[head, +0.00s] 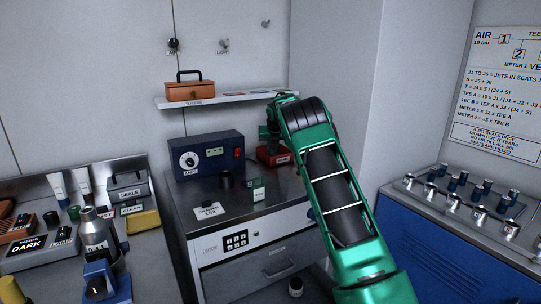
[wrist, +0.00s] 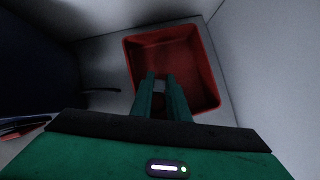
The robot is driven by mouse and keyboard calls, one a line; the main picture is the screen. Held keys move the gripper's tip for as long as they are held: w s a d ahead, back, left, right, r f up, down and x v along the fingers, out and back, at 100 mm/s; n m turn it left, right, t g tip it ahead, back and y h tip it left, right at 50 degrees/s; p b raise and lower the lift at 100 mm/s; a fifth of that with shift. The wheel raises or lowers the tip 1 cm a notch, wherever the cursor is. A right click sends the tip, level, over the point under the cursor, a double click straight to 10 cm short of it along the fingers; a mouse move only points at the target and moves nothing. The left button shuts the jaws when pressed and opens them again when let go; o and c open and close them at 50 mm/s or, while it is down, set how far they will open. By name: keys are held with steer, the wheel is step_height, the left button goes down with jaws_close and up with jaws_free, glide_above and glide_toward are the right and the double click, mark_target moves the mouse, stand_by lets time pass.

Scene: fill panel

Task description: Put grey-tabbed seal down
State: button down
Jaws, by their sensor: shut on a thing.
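My gripper (wrist: 160,77) points down over a red open bin (wrist: 133,65), its two green fingers close together. The bin floor beyond the fingers looks bare. In the head view the red bin (head: 276,158) stands at the back right of the metal cabinet top, with my green gripper (head: 268,138) just above it, partly hidden by my arm.
A blue box with a dial (head: 209,155) stands left of the red bin. A dark cup (head: 226,179), a small green-marked block (head: 257,188) and a label card (head: 210,210) are on the cabinet top. A shelf (head: 230,99) with an orange toolbox (head: 191,91) hangs above.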

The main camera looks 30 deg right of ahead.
steer(key=shift+w+d+g, duration=0.2)
steer(key=shift+w+g, duration=0.05)
steer(key=shift+g, duration=0.25)
steer(key=shift+w+a, duration=0.1)
steer(key=shift+w, duration=0.2)
steer(key=shift+g, duration=0.4)
steer(key=shift+r+y, duration=0.1)
steer(key=shift+y, duration=0.2)
steer(key=shift+f, duration=0.8)
steer(key=c, duration=1.7)
jaws_free()
steer(key=shift+f, duration=0.1)
